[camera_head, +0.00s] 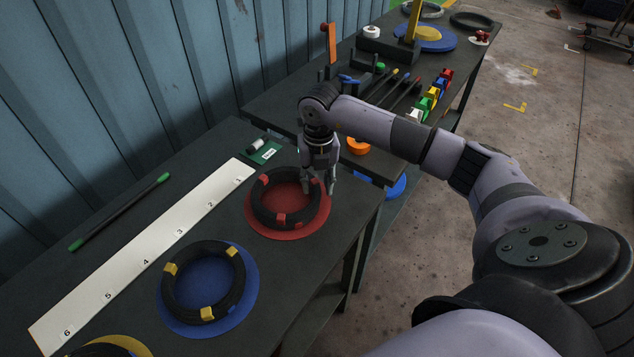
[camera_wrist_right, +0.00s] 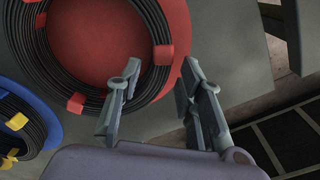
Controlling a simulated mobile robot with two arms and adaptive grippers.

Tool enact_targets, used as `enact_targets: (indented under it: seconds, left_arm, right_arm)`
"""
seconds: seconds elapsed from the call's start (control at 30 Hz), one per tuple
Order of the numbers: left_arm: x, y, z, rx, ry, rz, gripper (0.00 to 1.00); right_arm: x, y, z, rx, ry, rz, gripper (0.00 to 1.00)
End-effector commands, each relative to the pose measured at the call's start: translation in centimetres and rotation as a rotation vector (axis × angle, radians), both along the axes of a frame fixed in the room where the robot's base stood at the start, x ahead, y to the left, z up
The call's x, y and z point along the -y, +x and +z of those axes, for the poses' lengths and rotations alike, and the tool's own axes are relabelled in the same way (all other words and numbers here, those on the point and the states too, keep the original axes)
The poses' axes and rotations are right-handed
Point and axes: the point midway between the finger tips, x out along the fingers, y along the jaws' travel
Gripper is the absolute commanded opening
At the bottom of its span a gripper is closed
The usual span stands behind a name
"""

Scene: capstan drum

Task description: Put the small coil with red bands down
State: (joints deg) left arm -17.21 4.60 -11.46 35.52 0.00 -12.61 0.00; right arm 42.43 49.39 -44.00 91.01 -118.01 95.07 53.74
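The small coil with red bands (camera_head: 262,208) is a black ring lying flat on a red disc (camera_head: 275,231) on the near table. In the right wrist view the coil (camera_wrist_right: 140,15) and the red disc (camera_wrist_right: 98,40) fill the upper left. My right gripper (camera_head: 319,184) points down at the coil's right side. Its fingers (camera_wrist_right: 160,85) are spread, with part of the coil's rim and the disc's edge showing between them. I see no finger closed on the rim; whether one touches it I cannot tell. My left gripper is not in view.
A coil with yellow bands lies on a blue disc (camera_head: 248,293) nearer me. A numbered white strip (camera_head: 140,262) and a green-ended rod (camera_head: 120,211) lie along the wall side. The far table (camera_head: 290,85) holds tools and coloured blocks (camera_head: 435,92).

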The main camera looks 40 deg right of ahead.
Motion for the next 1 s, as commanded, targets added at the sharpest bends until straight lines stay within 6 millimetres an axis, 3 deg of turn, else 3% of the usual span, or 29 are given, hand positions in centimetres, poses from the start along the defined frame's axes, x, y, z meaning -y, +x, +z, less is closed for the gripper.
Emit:
enact_targets:
  seconds: [0.4,0.6,1.0]
  left_arm:
    - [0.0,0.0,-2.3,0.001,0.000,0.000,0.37]
    - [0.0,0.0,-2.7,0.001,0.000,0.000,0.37]
    - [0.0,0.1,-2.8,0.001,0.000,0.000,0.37]
  right_arm:
    - [0.2,0.1,7.9,0.008,0.000,0.000,0.35]
    - [0.2,0.0,10.9,0.004,0.000,-0.001,0.35]
    - [0.2,-0.1,11.8,0.001,0.000,0.000,0.35]
